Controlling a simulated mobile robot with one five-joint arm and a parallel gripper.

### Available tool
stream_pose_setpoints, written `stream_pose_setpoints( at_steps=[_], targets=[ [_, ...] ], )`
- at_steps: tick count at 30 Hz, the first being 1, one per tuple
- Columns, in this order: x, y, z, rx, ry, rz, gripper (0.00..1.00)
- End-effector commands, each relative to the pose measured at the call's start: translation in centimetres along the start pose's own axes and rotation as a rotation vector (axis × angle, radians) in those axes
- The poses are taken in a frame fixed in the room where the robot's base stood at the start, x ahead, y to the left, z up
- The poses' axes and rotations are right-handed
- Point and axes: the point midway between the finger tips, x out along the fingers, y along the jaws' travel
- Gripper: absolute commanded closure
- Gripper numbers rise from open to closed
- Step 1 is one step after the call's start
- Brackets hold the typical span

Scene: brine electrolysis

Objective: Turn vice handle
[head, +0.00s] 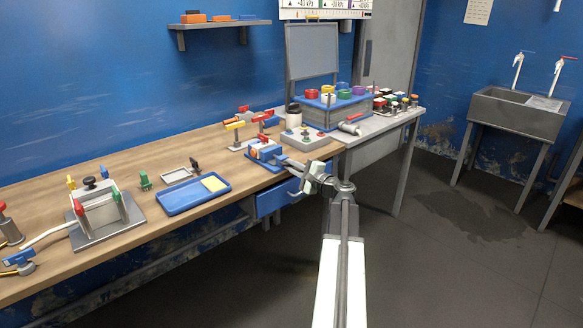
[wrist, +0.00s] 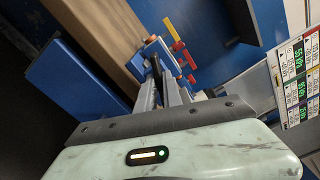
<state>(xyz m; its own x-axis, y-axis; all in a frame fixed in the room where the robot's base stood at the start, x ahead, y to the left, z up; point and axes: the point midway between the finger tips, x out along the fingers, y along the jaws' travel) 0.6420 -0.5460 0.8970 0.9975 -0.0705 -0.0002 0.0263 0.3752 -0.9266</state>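The small blue and grey vice (head: 264,151) sits at the front edge of the wooden bench. In the wrist view the blue vice (wrist: 153,50) is straight ahead, just beyond my fingers. My gripper (head: 287,164) reaches in from the right, with its tips close to the front of the vice. In the wrist view my gripper (wrist: 160,72) shows its grey fingers close together, pointing at the vice. The vice handle is hidden or too small to make out at the fingertips. I cannot tell whether the fingers touch it or hold it.
A blue drawer (head: 277,197) hangs under the bench below my gripper. A blue tray (head: 193,194) lies left of the vice. A grey control box (head: 304,138) is to the right. The floor in front is clear.

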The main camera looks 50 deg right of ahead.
Motion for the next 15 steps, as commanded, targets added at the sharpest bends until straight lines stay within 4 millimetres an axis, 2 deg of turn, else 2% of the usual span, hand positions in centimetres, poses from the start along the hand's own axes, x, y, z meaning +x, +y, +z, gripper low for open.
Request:
stream_pose_setpoints(
  at_steps=[1,2,11,15],
  targets=[
    [0.0,0.0,0.0,0.0,-0.001,0.0,0.74],
    [0.0,0.0,0.0,0.0,-0.001,0.0,0.69],
    [-0.1,0.0,0.0,0.001,0.001,0.0,0.69],
    [-1.9,0.0,0.1,0.001,0.003,-0.001,0.69]
  ],
)
